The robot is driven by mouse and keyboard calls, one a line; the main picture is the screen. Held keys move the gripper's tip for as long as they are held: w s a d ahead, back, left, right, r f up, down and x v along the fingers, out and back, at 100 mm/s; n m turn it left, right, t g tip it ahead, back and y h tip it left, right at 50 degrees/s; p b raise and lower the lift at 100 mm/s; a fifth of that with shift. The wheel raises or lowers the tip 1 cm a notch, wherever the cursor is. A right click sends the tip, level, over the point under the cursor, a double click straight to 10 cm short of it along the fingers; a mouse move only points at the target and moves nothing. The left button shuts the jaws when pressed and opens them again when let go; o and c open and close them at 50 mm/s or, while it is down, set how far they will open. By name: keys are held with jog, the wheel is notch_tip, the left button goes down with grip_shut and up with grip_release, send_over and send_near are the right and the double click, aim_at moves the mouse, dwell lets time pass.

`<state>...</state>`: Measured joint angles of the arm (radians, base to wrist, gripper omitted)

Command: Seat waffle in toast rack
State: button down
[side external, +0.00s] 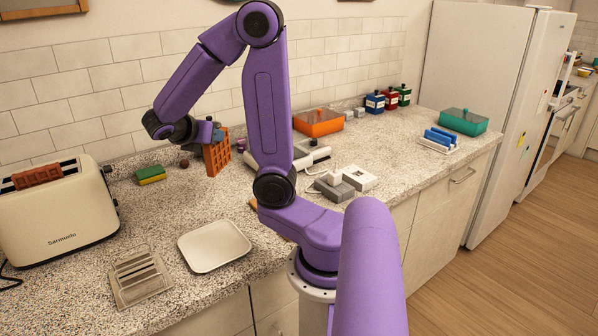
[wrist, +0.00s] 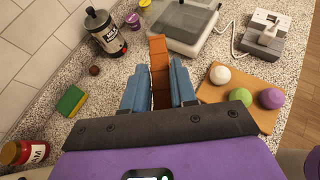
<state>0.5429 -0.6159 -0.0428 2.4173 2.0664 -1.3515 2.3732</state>
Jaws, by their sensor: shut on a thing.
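The waffle (side external: 217,153) is an orange-brown grid slab, held upright towards the back of the counter in the side view. My gripper (side external: 213,136) is shut on it from the left and above. In the wrist view the waffle (wrist: 159,62) shows edge-on between the two blue fingers of my gripper (wrist: 160,85). I cannot tell whether its lower edge touches the counter. The toast rack (side external: 139,277) is a pale slotted stand at the front left of the counter, empty and well apart from the waffle. It is not in the wrist view.
A cream toaster (side external: 60,216) with a brown piece in its top stands left of the rack. A white tray (side external: 214,246) lies right of the rack.

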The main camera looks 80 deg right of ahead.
jog(key=s+m+g+y, duration=0.3)
jog(key=s+m+g, duration=0.4)
jog(key=s, duration=0.4)
jog(key=w+d+f, duration=0.9)
jog(key=f, duration=0.3)
jog(key=shift+d+f, duration=0.1)
jog(key=shift+f, duration=0.1)
jog(key=c, duration=0.9)
grip_release()
